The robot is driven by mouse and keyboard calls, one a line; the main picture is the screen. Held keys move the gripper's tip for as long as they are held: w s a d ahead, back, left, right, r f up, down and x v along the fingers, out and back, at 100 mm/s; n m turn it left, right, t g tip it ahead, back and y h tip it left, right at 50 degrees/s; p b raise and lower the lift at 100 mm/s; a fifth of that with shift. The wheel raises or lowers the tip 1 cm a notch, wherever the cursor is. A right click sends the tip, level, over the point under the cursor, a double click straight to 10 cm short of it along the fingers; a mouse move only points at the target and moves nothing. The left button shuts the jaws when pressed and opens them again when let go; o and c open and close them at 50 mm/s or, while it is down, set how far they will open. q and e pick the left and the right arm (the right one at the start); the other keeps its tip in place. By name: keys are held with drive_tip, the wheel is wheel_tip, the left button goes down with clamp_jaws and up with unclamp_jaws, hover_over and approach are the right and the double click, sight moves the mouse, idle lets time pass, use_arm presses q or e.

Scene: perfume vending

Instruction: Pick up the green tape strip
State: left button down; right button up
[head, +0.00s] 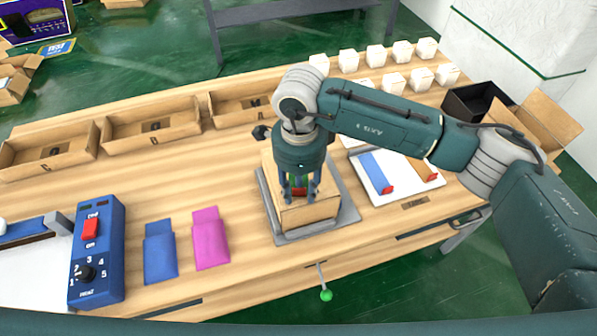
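My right gripper (299,196) points down over a cardboard box (308,216) that stands on a grey plate (282,238). A small red piece with a little green above it (299,191) shows between the fingers, at the top of the box. It may be the green tape strip, but the fingers and wrist hide most of it. I cannot tell whether the fingers are shut on it. A white board (412,188) to the right holds a blue strip (374,170) and an orange strip (419,168), each with a red end. My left gripper is not in view.
A blue pouch (160,252) and a pink pouch (210,239) lie left of the plate, by a blue control box (97,253). Open cardboard trays (150,128) line the back left. Several white boxes (376,55) and a black box (470,103) stand back right.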

clamp_jaws()
drive_tip(key=shift+r, duration=0.15)
wheel_tip(320, 180, up, 25)
drive_tip(key=b, duration=0.1)
idle(1.4)
